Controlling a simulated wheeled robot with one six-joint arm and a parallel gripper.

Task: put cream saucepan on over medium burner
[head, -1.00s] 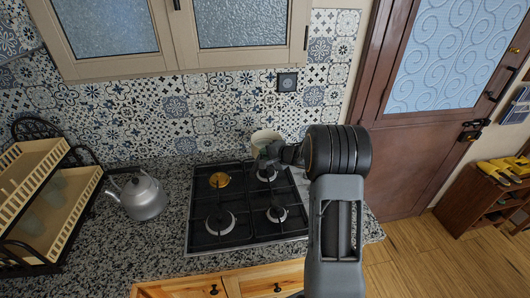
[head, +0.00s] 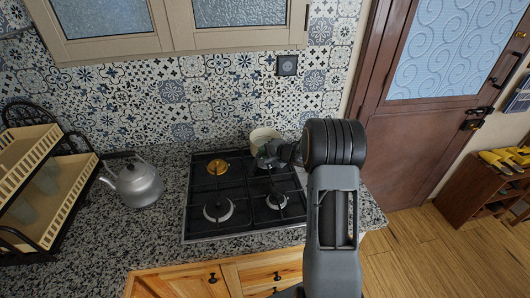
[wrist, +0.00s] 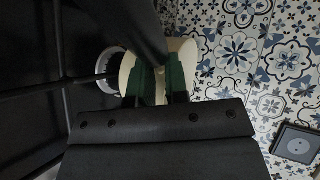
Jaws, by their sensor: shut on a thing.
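The cream saucepan (head: 262,134) is at the back right of the black gas hob (head: 235,227), partly hidden behind my gripper (head: 270,158). In the wrist view, its pale body (wrist: 190,52) shows beyond the green finger pads of my gripper (wrist: 160,84), which are shut on it. The pan appears just behind or over the back right burner; its height above the hob is hard to tell. A pale burner ring (wrist: 110,64) shows beside the pan. The front left burner (head: 217,210), front right burner (head: 276,201) and brass back left burner (head: 217,167) are bare.
A grey kettle (head: 135,185) stands on the granite counter left of the hob. A two-tier rack (head: 70,200) is at the far left. The tiled wall (head: 225,100) rises close behind the hob. A wall socket (head: 287,65) is above the pan.

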